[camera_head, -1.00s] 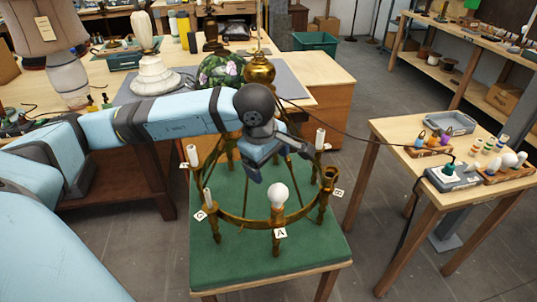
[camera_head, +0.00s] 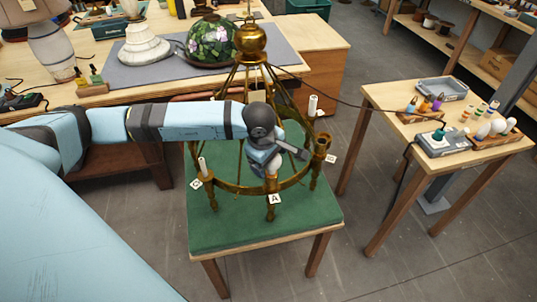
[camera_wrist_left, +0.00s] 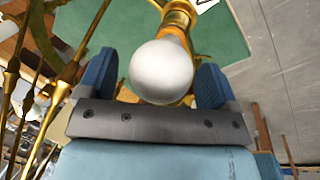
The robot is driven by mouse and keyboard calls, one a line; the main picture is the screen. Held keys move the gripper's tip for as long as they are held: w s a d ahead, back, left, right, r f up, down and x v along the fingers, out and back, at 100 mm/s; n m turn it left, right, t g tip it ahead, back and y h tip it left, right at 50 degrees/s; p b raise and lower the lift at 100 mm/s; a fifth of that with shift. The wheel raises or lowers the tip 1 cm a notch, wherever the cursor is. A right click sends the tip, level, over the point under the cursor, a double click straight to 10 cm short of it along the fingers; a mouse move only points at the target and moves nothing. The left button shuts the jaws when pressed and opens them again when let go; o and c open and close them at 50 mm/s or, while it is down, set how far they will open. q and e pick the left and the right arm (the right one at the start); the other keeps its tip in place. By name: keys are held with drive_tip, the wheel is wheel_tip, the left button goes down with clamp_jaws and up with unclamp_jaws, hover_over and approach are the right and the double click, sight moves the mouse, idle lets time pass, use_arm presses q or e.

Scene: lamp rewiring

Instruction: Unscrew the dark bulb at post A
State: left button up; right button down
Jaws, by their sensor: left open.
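The brass chandelier ring (camera_head: 238,188) stands on a green-topped table. Post A (camera_head: 271,186) is at its front, above a tag marked A (camera_head: 274,199). My left gripper (camera_head: 270,162) is over post A and hides most of its bulb in the head view. In the left wrist view the round, whitish bulb (camera_wrist_left: 161,72) sits upright in its brass holder (camera_wrist_left: 178,22), between my two blue fingers. The fingers are open, with a gap visible on the left and a narrower one on the right. My right gripper is not in view.
Candle-like posts stand at tag C (camera_head: 196,183) and at the back right (camera_head: 312,104). An empty-looking brass cup (camera_head: 322,143) is near tag B. The right side table (camera_head: 380,98) holds bulbs, a tray and a tester-like box. A cord crosses to it.

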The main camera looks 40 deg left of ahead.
use_arm(q)
drive_tip(key=c, duration=1)
drive_tip(key=n+b, duration=0.1)
drive_tip(key=n, duration=0.1)
drive_tip(key=shift+f+n+y, duration=0.1)
drive_tip(key=shift+n+y, duration=0.2)
drive_tip(key=shift+n, duration=0.1)
drive_tip(key=n+y, duration=0.1)
drive_tip(key=n, duration=0.4)
drive_tip(key=shift+s+b, duration=0.2)
drive_tip(key=shift+b, duration=0.15)
